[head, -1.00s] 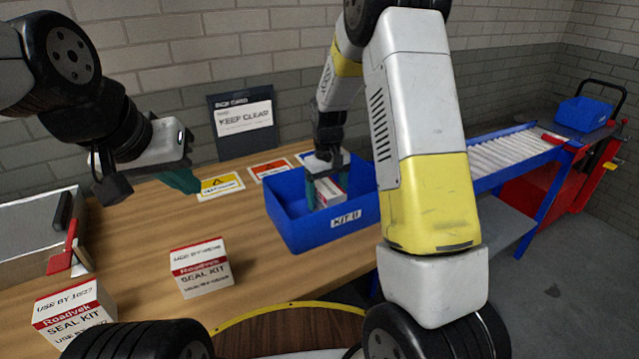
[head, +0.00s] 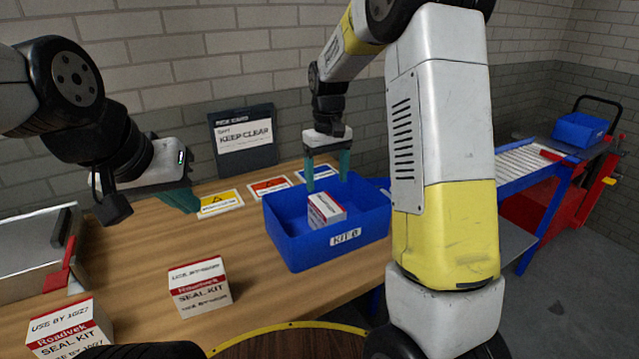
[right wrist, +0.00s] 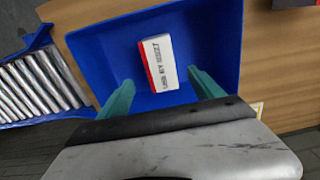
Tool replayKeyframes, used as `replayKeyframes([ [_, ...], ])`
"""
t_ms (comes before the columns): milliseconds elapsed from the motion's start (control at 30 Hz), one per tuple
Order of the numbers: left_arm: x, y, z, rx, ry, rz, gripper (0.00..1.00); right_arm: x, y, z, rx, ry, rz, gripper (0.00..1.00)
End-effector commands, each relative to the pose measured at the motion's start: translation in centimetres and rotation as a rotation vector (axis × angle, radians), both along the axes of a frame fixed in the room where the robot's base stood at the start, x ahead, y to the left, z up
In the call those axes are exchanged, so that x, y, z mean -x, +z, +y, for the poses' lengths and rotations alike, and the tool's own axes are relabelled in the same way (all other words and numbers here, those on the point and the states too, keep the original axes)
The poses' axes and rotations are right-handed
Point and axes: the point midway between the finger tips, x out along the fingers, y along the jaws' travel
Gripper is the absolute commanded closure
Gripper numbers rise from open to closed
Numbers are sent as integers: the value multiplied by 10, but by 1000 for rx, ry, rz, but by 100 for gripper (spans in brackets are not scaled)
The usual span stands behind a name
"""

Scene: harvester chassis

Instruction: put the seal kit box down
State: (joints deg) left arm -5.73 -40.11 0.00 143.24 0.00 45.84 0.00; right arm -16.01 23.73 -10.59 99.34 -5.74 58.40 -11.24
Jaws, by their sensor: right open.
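A white seal kit box with a red band (head: 327,209) rests inside the blue KIT bin (head: 290,254). In the right wrist view the box (right wrist: 161,63) lies on the floor of the bin (right wrist: 216,50), clear of its walls. My right gripper (head: 328,188) is open and empty above the box, its green fingers apart and not touching it. The fingers also show in the right wrist view (right wrist: 160,88). My left gripper (head: 185,203) is over the left part of the bench, seen from the side; its opening is not clear.
Two more seal kit boxes stand on the wooden bench, one at the middle (head: 199,288) and one at the front left (head: 68,328). A grey case (head: 35,248) is at the left. Flat warning cards (head: 220,203) lie behind the bin. A roller conveyor (head: 525,161) stands at the right.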

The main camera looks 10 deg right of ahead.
Motion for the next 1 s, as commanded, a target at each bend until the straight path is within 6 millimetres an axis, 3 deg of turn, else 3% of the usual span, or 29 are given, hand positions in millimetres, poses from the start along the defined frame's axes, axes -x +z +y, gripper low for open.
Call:
replayKeyframes([
  [133, 0, 0, 0, 0, 0, 0, 100, 7, 15, -2, -13, -12, -17, 24],
  [267, 0, 0, 0, 0, 0, 0, 100, 29, 43, -8, -53, -45, -68, 24],
  [400, 0, 0, 0, 0, 0, 0, 100, 69, 79, -15, -113, -97, -149, 24],
  [600, 0, 0, 0, 0, 0, 0, 100, 131, 114, -23, -184, -166, -265, 24],
  [800, 0, 0, 0, 0, 0, 0, 100, 194, 129, -26, -238, -230, -384, 24],
  [1000, 0, 0, 0, 0, 0, 0, 100, 237, 127, -26, -269, -276, -474, 24],
])
